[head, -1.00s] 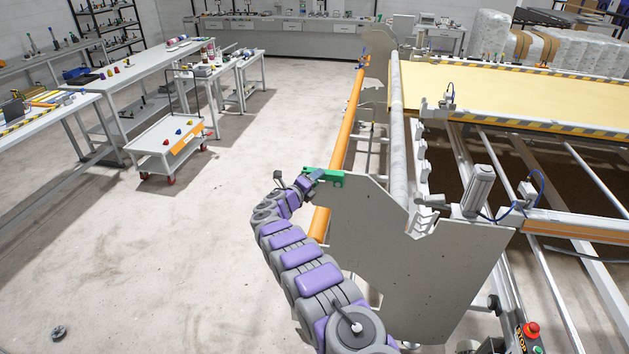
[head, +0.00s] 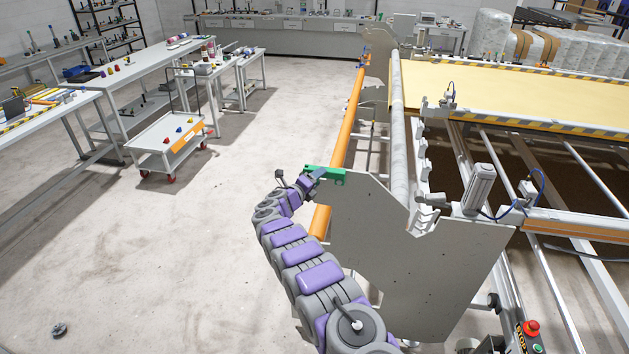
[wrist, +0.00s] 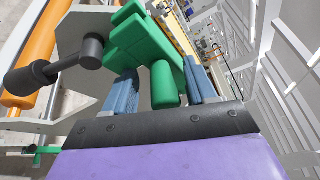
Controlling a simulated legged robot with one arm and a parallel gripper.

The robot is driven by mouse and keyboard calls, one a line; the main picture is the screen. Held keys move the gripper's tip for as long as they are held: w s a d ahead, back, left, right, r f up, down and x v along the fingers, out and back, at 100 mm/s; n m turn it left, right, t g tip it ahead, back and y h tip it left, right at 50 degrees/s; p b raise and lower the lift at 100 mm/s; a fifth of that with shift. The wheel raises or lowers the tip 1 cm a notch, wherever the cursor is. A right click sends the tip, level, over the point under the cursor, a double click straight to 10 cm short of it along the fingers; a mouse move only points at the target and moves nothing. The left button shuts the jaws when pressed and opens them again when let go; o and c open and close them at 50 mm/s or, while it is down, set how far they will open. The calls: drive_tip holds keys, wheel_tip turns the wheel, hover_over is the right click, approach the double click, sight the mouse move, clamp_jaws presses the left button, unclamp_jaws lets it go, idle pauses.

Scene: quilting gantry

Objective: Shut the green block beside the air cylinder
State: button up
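A green block (head: 325,174) sits at the top corner of a grey end plate near the orange tube. It fills the upper middle of the wrist view (wrist: 140,40), with a rounded green lever (wrist: 164,86) pointing back toward my gripper. My gripper (head: 312,179) is at the block. In the wrist view its two blue fingers (wrist: 164,84) stand on either side of the lever, with a pale gap on the left side. Contact on the right side is unclear. A grey air cylinder (head: 480,188) stands farther right on the gantry.
The grey end plate (head: 410,260) is directly right of my arm. A dark knobbed handle (wrist: 60,66) juts out left of the block. The orange tube (head: 348,120) runs away behind it. A white cart (head: 160,150) stands left; the floor between is clear.

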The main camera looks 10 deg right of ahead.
drive_tip(key=shift+d, duration=0.1)
drive_tip(key=shift+s+a+f, duration=0.1)
drive_tip(key=shift+s+a, duration=0.15)
drive_tip(key=shift+a, duration=0.05)
drive_tip(key=b+v, duration=0.1)
drive_tip(key=v, duration=1.5)
drive_tip(key=shift+s+a, duration=0.2)
drive_tip(key=shift+a, duration=0.05)
